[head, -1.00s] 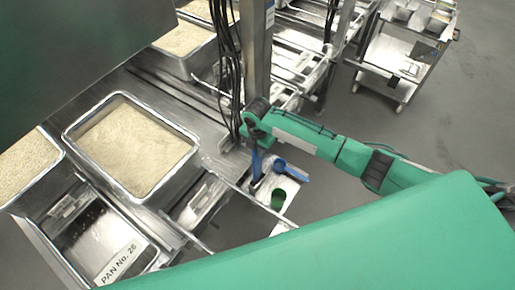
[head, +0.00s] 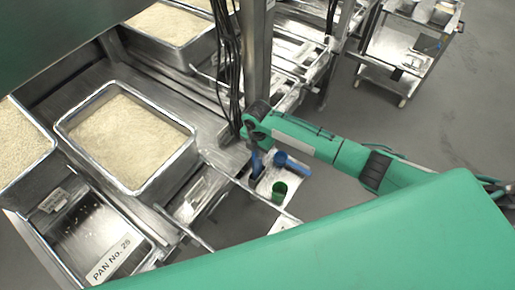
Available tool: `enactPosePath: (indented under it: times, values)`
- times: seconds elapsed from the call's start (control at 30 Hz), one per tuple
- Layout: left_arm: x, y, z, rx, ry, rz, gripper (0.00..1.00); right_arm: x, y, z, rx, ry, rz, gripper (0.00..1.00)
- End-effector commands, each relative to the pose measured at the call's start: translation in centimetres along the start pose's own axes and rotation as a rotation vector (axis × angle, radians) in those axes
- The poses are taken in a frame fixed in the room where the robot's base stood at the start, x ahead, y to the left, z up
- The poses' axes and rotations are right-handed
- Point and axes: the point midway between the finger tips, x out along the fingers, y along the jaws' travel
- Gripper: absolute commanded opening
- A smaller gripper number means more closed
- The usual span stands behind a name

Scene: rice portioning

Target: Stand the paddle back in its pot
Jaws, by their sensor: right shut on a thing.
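My right gripper (head: 255,148) points down at the end of its green arm, near the metal post. It is shut on the blue paddle (head: 256,162), which hangs roughly upright below it. The paddle's lower end meets a small dark blue shape on the pale shelf; I cannot tell whether it is inside a pot. A green pot (head: 279,192) stands just right of and nearer than the paddle, apart from it. A blue scoop-like tool (head: 292,165) lies to the right of the gripper. My left gripper is out of view.
A metal pan of rice (head: 72,128) stands at left, with more rice pans beside and behind it. A label reading PAN No. 28 (head: 108,260) is at lower left. The metal post (head: 254,50) with black cables rises behind the gripper. A cart (head: 400,50) stands at back right on open floor.

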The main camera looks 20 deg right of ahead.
Motion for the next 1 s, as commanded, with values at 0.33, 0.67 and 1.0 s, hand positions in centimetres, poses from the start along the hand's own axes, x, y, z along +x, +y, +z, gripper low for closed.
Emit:
enactPosePath:
  times: [0.33,0.67,1.0]
  values:
    - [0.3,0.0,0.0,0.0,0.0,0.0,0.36,0.7,0.0,0.0,0.0,0.0,0.001,0.0]
    - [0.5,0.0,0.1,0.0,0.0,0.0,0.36,0.9,0.0,0.0,0.0,0.0,0.001,0.0]
    - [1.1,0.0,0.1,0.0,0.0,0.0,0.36,2.0,0.0,0.0,0.0,0.0,0.0,0.0]
